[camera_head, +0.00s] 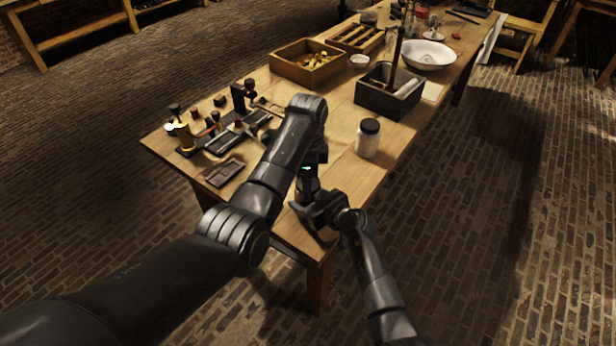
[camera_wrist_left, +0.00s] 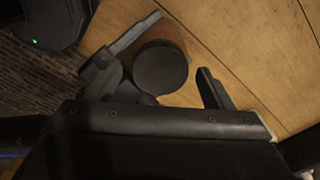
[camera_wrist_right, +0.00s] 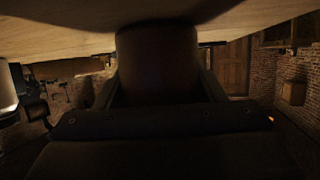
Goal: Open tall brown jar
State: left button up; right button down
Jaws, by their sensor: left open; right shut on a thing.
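The tall brown jar shows in the left wrist view as a round black lid (camera_wrist_left: 160,68) with a strip of brown side (camera_wrist_left: 166,36) beyond it. My left gripper (camera_wrist_left: 158,82) is open, its fingers on either side of the lid, with a clear gap on the right. In the right wrist view the dark jar body (camera_wrist_right: 156,62) stands between the fingers of my right gripper (camera_wrist_right: 158,85), which is shut on it. In the head view both grippers meet at the table's near end, my right gripper (camera_head: 318,208) lower, and they hide most of the jar.
A white jar with a black lid (camera_head: 368,138) stands close by to the right. Small dark tools and a brass piece (camera_head: 184,136) lie left of my left arm. A dark box (camera_head: 385,100) and a wooden tray (camera_head: 305,68) stand farther back. The table's near edge is close.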

pick_arm(q)
notch_tip(320, 180, up, 4)
jog(key=shift+r, duration=0.1)
jog(key=shift+c, duration=0.3)
jog(key=r+m, duration=0.2)
jog(key=m, duration=0.2)
jog(key=r+m, duration=0.1)
jog(key=m, duration=0.1)
jog(key=shift+r+m, duration=0.1)
jog(key=shift+m, duration=0.2)
jog(key=shift+f, duration=3.95)
jog(key=shift+c, duration=0.4)
jog(key=c, duration=0.9)
jog(key=n, duration=0.6)
jog(key=shift+r+n, duration=0.1)
jog(key=shift+n, duration=0.2)
